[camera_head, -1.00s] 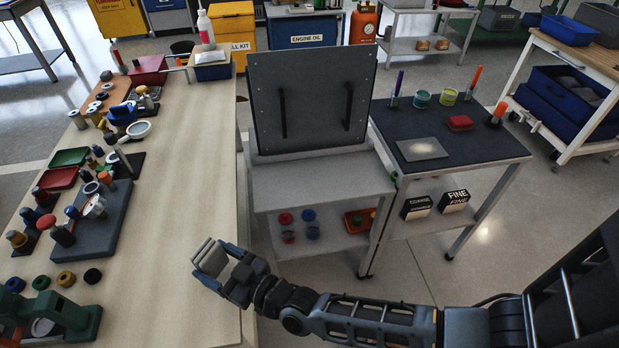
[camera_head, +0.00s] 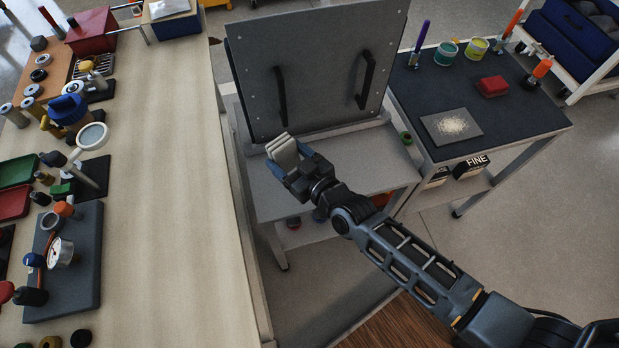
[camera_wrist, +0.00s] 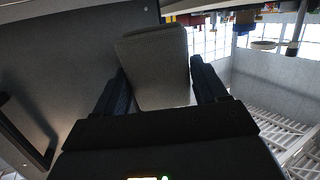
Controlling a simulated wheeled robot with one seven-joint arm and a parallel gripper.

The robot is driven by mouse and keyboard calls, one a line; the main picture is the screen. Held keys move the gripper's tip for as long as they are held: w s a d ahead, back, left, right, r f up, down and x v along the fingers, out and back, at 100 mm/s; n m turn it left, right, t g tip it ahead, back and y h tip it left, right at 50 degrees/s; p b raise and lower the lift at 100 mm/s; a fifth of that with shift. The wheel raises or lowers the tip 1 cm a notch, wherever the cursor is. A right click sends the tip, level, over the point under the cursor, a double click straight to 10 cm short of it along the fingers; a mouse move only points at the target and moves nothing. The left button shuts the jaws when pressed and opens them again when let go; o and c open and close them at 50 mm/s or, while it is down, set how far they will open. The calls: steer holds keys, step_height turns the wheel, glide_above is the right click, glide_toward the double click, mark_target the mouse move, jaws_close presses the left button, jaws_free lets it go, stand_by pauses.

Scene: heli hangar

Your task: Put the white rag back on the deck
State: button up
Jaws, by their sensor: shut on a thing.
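The white rag (camera_head: 284,151) looks like a folded, pale grey pad. My gripper (camera_head: 290,168) is shut on it and holds it up. In the wrist view the rag (camera_wrist: 155,68) stands between the two dark fingers (camera_wrist: 160,95). The gripper is over the left part of a light grey stand's flat deck (camera_head: 345,172), in front of the stand's upright dark panel (camera_head: 315,75) with two black handles. The height of the rag above the deck is hard to tell.
A long pale workbench (camera_head: 175,180) with tools and gauges runs along the left. A dark-topped table (camera_head: 530,115) on the right holds a plate (camera_head: 440,130) with pale grains, a red block (camera_head: 491,87) and tins. The middle of the deck looks clear.

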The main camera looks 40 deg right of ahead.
steer(key=shift+w+d+f+g, duration=0.15)
steer(key=shift+w+d+g, duration=0.25)
steer(key=shift+w, duration=0.05)
steer(key=shift+w+a+f+g+h+b, duration=0.15)
steer(key=shift+f+g, duration=0.1)
steer(key=shift+g, duration=0.35)
steer(key=shift+w+f+g+h+b, duration=0.15)
steer(key=shift+f+g, duration=0.1)
steer(key=shift+g, duration=0.35)
steer(key=shift+f+g, duration=0.15)
steer(key=shift+g, duration=0.45)
steer(key=shift+s+d+f+m+g+h, duration=0.15)
steer(key=shift+s+d+m+g+h, duration=0.1)
steer(key=shift+d+m+g+h, duration=0.5)
steer(key=s+d+r+m+g+b, duration=0.2)
steer(key=s+d+r+m+g, duration=0.2)
steer(key=s+d+m+g, duration=0.55)
steer(key=shift+n+y, duration=0.25)
steer(key=shift+n, duration=0.45)
steer(key=w+a+f, duration=0.4)
steer(key=a, duration=0.1)
steer(key=w+a+f, duration=0.2)
steer(key=a, duration=0.1)
steer(key=shift+w+a+f+p, duration=0.1)
steer(key=shift+a+f+p, duration=0.05)
steer(key=shift+f+p, duration=0.2)
steer(key=shift+f, duration=1.95)
